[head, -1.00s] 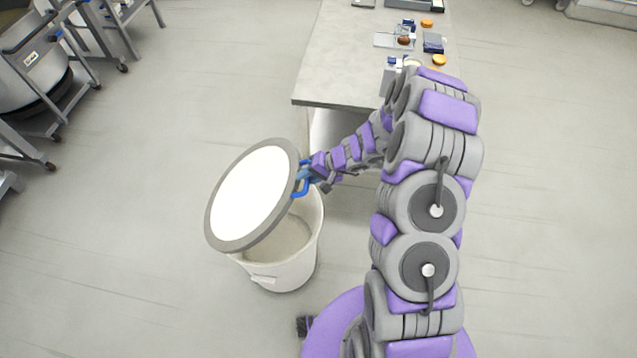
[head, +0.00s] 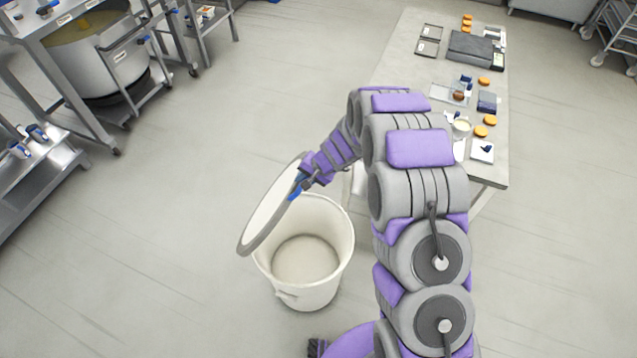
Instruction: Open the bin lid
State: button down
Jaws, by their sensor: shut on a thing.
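The white bin (head: 338,250) stands on the floor in front of me, with its mouth mostly uncovered and its inside in view. Its round lid (head: 268,213), white with a grey rim, is tilted steeply above the bin's left side. My gripper (head: 299,184) is shut on the blue handle (head: 295,190) at the lid's upper right edge. The fingertips are small and partly hidden by the wrist. I cannot tell whether the lid's lower edge touches the bin rim.
A long table (head: 402,62) with trays, orange round items and a dark device stands behind my arm. Metal racks and a large pot (head: 100,70) are at the upper left. The floor (head: 150,250) left of the bin is clear.

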jog(key=shift+w+a+r+p, duration=0.25)
jog(key=shift+a+r, duration=0.15)
jog(key=shift+a, duration=0.25)
jog(key=shift+w+a+r+p, duration=0.2)
jog(key=shift+a+r+p, duration=0.15)
jog(key=shift+a, duration=0.3)
jog(key=shift+w+a+r+p, duration=0.2)
jog(key=shift+a+r, duration=0.2)
jog(key=shift+a, duration=0.25)
jog(key=c, duration=1.1)
grip_release()
jog(key=shift+a+f, duration=0.1)
jog(key=b+v, duration=0.1)
jog(key=v, duration=1.6)
jog(key=shift+w, duration=0.1)
